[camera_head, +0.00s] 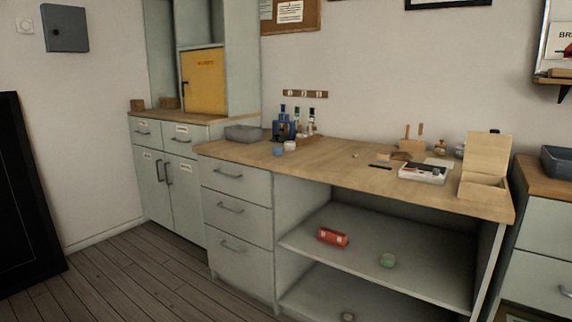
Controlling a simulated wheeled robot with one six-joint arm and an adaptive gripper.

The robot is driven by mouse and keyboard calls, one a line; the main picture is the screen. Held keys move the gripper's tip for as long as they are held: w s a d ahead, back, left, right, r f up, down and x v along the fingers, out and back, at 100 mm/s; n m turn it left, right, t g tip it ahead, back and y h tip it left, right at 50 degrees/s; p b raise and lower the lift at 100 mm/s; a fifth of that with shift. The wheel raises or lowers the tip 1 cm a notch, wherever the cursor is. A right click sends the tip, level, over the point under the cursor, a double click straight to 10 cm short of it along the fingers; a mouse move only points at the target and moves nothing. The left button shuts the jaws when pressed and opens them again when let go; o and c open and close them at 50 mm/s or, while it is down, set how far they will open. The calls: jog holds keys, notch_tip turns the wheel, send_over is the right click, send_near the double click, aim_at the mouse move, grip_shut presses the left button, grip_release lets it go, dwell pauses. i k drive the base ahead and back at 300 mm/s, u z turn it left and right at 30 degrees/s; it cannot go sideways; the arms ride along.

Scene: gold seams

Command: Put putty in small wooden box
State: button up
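A light wooden box (483,194) with its lid raised stands at the right end of the wooden worktop (330,165). I cannot see clearly into it. No item is clearly readable as putty. My gripper is not in view.
The worktop also holds a white tray (424,172), wooden tools, bottles, a grey bin (243,133) and small blue and white tubs. Drawers (235,215) are shut. The wooden floor (150,270) in front is clear. A dark panel (25,200) stands at left.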

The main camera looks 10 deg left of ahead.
aim_at(474, 193)
jog(key=u, duration=0.55)
jog(key=k, duration=0.8)
jog(key=u, duration=0.8)
jog(key=i, duration=1.5)
jog(key=z, duration=1)
jog(key=i, duration=1)
jog(key=z, duration=0.95)
